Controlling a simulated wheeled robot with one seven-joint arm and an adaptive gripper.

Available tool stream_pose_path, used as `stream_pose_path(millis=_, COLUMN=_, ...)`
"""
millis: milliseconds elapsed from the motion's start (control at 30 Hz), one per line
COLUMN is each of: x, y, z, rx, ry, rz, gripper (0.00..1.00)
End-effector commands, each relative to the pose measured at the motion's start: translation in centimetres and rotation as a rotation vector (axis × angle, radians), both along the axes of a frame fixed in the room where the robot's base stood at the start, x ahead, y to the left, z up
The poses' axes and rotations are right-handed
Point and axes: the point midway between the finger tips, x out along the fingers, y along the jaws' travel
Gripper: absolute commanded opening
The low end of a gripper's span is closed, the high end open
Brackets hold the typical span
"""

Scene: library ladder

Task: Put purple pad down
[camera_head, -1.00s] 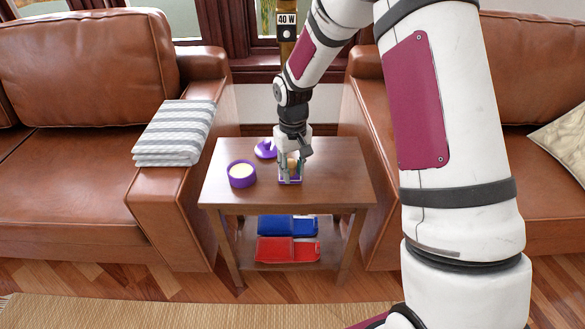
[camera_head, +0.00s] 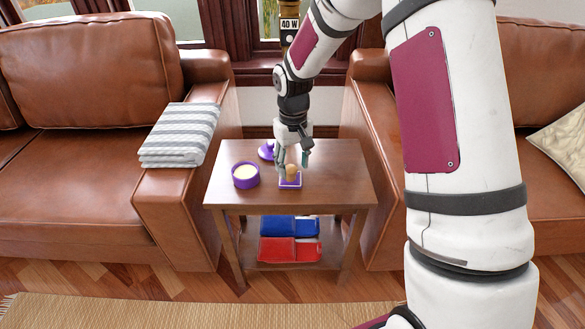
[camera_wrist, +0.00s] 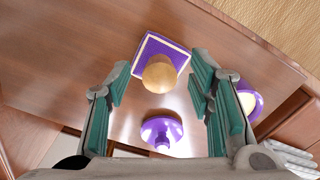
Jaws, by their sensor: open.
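The purple pad (camera_head: 290,183) is a square with a pale border and a round wooden knob. It lies flat on the brown side table (camera_head: 335,172), and it also shows in the wrist view (camera_wrist: 178,53). My gripper (camera_head: 293,163) is open just above the pad, with nothing between its fingers. In the wrist view my gripper's teal-lined fingers (camera_wrist: 161,72) stand wide apart, with the knob ahead between them and clear of both.
A round purple container (camera_head: 245,176) with a cream inside stands left of the pad. A purple lid-like piece (camera_head: 266,151) lies behind. Blue (camera_head: 289,226) and red (camera_head: 290,249) items sit on the lower shelf. Leather sofas flank the table; its right side is clear.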

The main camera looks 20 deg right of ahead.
Motion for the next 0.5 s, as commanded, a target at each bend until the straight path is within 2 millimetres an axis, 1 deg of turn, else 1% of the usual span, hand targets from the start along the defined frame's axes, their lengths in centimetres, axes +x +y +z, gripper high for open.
stream_pose_path(millis=33, x=0.1, y=0.0, z=1.5, rx=-0.001, ry=-0.004, rz=0.0, gripper=0.48)
stream_pose_path(millis=200, x=0.0, y=0.0, z=4.9, rx=0.0, ry=-0.003, rz=0.0, gripper=0.48)
stream_pose_path(millis=333, x=0.0, y=0.0, z=6.7, rx=0.0, ry=-0.002, rz=0.0, gripper=0.48)
stream_pose_path(millis=500, x=0.0, y=0.0, z=8.0, rx=0.001, ry=-0.001, rz=0.0, gripper=0.48)
